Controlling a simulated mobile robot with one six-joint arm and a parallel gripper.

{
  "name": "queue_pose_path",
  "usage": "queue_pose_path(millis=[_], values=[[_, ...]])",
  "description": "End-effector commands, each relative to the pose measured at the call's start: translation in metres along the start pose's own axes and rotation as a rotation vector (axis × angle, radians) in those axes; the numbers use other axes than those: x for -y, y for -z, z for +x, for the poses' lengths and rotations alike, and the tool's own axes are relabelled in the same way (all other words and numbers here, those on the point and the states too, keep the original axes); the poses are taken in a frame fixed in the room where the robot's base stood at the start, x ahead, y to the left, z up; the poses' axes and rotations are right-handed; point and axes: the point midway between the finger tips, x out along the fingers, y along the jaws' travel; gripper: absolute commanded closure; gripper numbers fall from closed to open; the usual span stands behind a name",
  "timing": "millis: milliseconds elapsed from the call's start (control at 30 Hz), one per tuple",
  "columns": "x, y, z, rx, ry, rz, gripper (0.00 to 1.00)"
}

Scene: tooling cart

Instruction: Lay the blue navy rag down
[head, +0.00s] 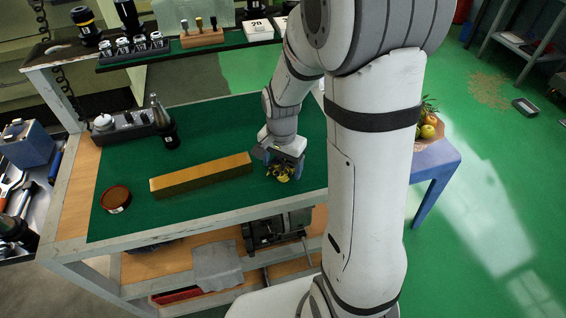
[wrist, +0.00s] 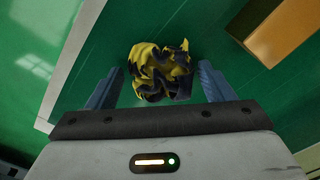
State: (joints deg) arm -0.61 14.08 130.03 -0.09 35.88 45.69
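The rag (wrist: 160,72) is a crumpled cloth in yellow and dark navy. In the head view the rag (head: 284,174) is at the right part of the green mat (head: 210,110) on the cart top, under my gripper (head: 279,160). In the wrist view my gripper (wrist: 160,68) is open, with one blue finger on each side of the rag. A gap shows between the rag and each finger. The rag appears to lie on the mat, though its underside is hidden.
A long brass bar (head: 200,175) lies left of the rag. A round brown tin (head: 116,198) is at the front left, and a tool holder (head: 165,124) stands behind. A blue stool with fruit (head: 430,130) stands right of the cart.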

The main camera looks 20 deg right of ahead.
Motion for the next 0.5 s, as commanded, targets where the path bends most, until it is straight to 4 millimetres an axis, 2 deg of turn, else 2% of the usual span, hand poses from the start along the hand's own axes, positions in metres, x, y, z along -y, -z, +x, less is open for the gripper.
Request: queue_pose_path(millis=[33,133,367,500], values=[[0.000,0.000,0.000,0.000,0.000,0.000,0.21],[0.000,0.000,0.000,0.000,0.000,0.000,0.12],[0.000,0.000,-0.001,0.000,0.000,-0.001,0.12],[0.001,0.001,-0.013,-0.003,0.003,-0.001,0.12]])
